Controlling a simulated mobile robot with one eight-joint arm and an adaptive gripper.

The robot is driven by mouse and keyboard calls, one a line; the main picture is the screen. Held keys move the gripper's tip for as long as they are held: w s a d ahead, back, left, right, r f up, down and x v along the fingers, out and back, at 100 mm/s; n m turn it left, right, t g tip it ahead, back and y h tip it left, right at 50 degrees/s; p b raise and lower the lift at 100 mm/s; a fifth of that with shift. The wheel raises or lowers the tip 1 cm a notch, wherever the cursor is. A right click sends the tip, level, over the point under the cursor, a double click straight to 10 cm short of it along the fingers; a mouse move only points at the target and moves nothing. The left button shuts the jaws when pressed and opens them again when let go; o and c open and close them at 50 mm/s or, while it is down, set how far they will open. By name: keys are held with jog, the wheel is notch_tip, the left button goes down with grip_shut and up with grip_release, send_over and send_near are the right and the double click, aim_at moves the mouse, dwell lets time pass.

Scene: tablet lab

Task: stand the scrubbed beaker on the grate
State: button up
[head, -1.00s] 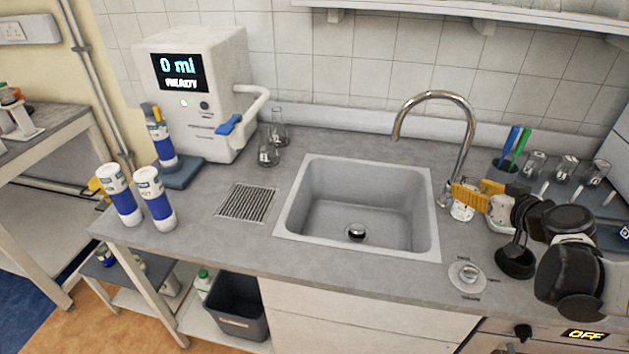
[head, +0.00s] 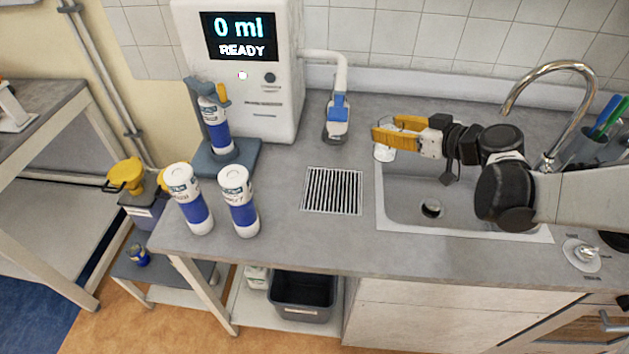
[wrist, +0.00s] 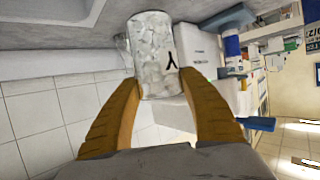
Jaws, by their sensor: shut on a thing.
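My gripper (head: 387,128) has orange fingers and is shut on a clear glass beaker (head: 384,153). It holds the beaker above the sink's back left corner. In the wrist view the beaker (wrist: 152,55) sits between both fingertips and bears a dark mark. The grate (head: 332,191) is a dark slotted square set in the grey counter, left of the sink. It is bare, and the gripper is to its right and farther back.
The sink (head: 405,205) lies right of the grate, under a curved tap (head: 560,75). A dispenser (head: 240,70) reading 0 ml stands behind, its blue-tipped spout (head: 338,108) behind the grate. Two blue-and-white bottles (head: 239,200) (head: 188,198) stand left of the grate.

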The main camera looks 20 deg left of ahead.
jog(key=shift+s+a+f+b, duration=0.95)
jog(key=shift+a+f+b, duration=0.1)
jog(key=shift+a+f, duration=0.8)
jog(key=shift+s+a+f+b, duration=0.95)
jog(key=shift+a+f+b, duration=0.1)
jog(key=shift+a+f, duration=0.75)
jog(key=shift+s+a+f+b, duration=0.95)
jog(key=shift+a+f+b, duration=0.1)
jog(key=shift+a+f, duration=0.8)
jog(key=shift+f, duration=0.2)
jog(key=o, duration=1.2)
jog(key=shift+r, duration=0.1)
jog(key=shift+c, duration=0.2)
jog(key=shift+r, duration=0.1)
